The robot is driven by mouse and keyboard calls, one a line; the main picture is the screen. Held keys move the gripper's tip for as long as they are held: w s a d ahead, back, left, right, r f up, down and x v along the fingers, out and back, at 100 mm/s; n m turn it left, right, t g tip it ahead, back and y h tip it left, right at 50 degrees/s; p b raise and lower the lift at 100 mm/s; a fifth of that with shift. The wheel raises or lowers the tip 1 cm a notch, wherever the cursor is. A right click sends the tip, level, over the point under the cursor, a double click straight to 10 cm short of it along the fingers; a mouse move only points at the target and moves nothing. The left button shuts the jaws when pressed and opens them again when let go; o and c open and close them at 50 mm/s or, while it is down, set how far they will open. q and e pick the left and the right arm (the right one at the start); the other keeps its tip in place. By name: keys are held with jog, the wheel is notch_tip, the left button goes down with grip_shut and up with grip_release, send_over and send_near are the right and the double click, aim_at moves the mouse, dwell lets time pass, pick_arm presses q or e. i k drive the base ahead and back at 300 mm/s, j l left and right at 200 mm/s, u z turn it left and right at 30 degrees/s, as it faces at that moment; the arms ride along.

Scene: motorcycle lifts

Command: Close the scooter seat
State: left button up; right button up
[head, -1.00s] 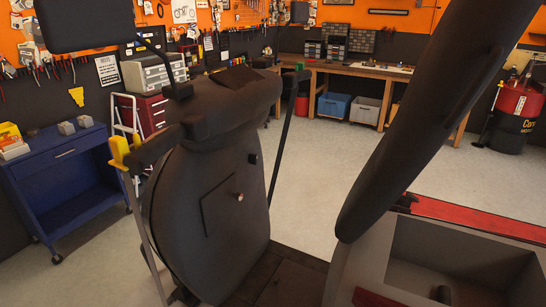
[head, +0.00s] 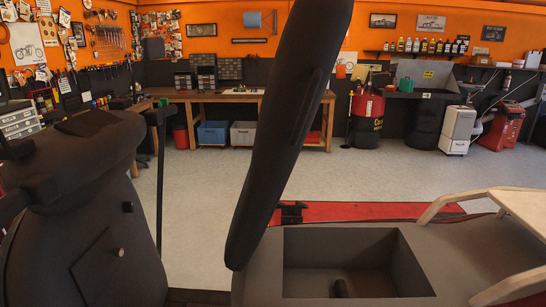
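The scooter seat (head: 290,130) is a long dark pad. It stands raised, nearly upright and leaning slightly right, in the middle of the head view. Its top is cut off by the picture's upper edge. The scooter's dark front panel (head: 115,235) is at the left. Neither of my grippers is in view.
Tan bars (head: 462,206) rise at the right behind the storage box. A red strip (head: 400,211) runs behind the box. Open pale floor (head: 400,175) lies beyond, up to a workbench (head: 225,97) and a red drum (head: 367,115).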

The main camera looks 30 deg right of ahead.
aim_at(313, 34)
jog(key=j+z, duration=0.2)
jog(key=j, duration=0.8)
jog(key=j+z, duration=0.2)
jog(key=j, duration=0.75)
